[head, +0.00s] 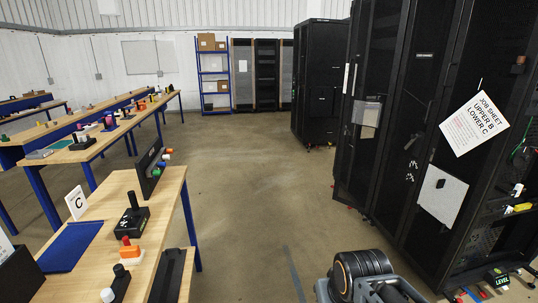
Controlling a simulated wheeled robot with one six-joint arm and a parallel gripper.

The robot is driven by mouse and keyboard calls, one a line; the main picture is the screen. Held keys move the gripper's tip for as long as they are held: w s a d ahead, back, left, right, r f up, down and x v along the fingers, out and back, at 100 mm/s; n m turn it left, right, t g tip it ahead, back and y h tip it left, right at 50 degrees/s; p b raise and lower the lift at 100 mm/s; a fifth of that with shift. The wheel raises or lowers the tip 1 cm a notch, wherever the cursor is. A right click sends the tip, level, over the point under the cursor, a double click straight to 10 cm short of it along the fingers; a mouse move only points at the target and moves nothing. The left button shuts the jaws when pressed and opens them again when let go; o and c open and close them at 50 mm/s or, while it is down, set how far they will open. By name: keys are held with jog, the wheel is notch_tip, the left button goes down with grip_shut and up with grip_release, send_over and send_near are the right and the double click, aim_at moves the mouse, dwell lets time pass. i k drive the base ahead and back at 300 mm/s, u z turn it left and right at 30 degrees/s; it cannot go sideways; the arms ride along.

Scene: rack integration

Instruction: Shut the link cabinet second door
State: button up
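Tall black cabinets with perforated doors stand along the right side. A middle door (415,100) carries a small white label too small to read, so I cannot tell for sure which cabinet is the link cabinet. A nearer dark panel or door (452,160) bears a tilted job sheet (474,123) reading "UPPER B, LOWER C" and a pale square sheet (443,194). To its right, the interior (510,220) shows cables and coloured parts. I cannot tell which door is the second one or how far it stands open. My gripper's fingertips are not visible; only part of my arm shows at the bottom.
Wooden workbenches with blue legs line the left; the nearest benchtop (105,235) holds a "C" card (76,202), a blue mat (70,246) and small devices. Another black cabinet (320,80) and a blue shelf (213,75) stand farther back. The floor aisle (265,180) between is clear.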

aim_at(406, 4)
jog(key=i, duration=2.25)
jog(key=z, duration=0.45)
jog(key=i, duration=2.35)
jog(key=z, duration=0.5)
